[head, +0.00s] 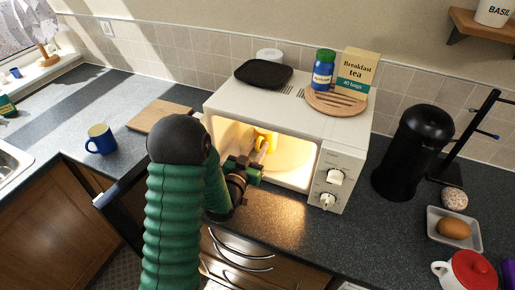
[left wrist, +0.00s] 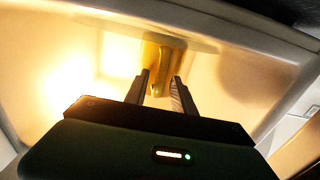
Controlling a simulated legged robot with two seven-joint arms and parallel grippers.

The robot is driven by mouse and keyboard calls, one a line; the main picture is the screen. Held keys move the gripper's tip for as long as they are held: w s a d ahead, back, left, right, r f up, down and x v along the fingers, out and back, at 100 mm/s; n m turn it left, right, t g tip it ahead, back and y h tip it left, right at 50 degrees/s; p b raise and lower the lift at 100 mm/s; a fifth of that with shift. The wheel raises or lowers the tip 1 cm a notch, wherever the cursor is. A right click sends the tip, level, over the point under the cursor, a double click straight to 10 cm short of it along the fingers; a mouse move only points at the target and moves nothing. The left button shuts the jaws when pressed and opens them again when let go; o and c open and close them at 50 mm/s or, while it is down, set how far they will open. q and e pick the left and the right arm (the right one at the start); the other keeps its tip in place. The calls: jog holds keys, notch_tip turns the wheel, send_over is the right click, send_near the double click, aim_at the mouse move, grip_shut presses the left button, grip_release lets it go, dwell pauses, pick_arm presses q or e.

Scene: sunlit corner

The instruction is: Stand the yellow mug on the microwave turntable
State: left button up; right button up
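The yellow mug (head: 264,140) is inside the lit microwave (head: 230,109), over the back left of the pale turntable (head: 292,156). I cannot tell whether its base touches the plate. My left gripper (head: 246,165) reaches in through the open front. In the left wrist view, its two fingers (left wrist: 163,82) are close together, with a narrow yellow part of the mug (left wrist: 163,48) between them, seemingly the handle. My forearm hides the left part of the opening in the head view. My right gripper is not in view.
The microwave door (head: 118,190) stands open at left. A blue mug (head: 101,139) and a wooden board (head: 159,116) are on the left counter. A black tray (head: 263,74), blue jar (head: 323,70) and tea box (head: 355,72) stand on the microwave. A black canister (head: 408,150) is at right.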

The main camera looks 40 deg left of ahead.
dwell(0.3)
pick_arm(q)
jog(key=p+v, duration=0.9)
jog(key=v, duration=0.3)
jog(key=w+d+g+h, duration=0.1)
jog(key=w+d+f+m+g, duration=0.1)
jog(key=w, duration=0.1)
jog(key=w+d+f+m+g+h, duration=0.1)
jog(key=shift+w+d+f+g+h, duration=0.25)
jog(key=shift+g+h, duration=0.05)
jog(key=d+g, duration=0.2)
jog(key=d, duration=0.1)
jog(key=d+f+g, duration=0.1)
jog(key=g, duration=0.1)
jog(key=shift+s+d+m+h, duration=0.2)
jog(key=shift+s+m+h, duration=0.05)
jog(key=shift+m+h, duration=0.15)
jog(key=s+d+g, duration=0.1)
jog(key=s, duration=0.1)
jog(key=s+d+r+g, duration=0.1)
jog(key=s+d, duration=0.1)
jog(key=s+d+g, duration=0.2)
jog(key=shift+d+r, duration=0.2)
jog(key=shift+r, duration=0.2)
jog(key=s+d+r+g+h, duration=0.1)
jog(key=s+d+r+g, duration=0.1)
jog(key=s, duration=0.4)
jog(key=shift+s+d+g, duration=0.25)
jog(key=shift+d+g, duration=0.35)
jog(key=shift+d, duration=0.05)
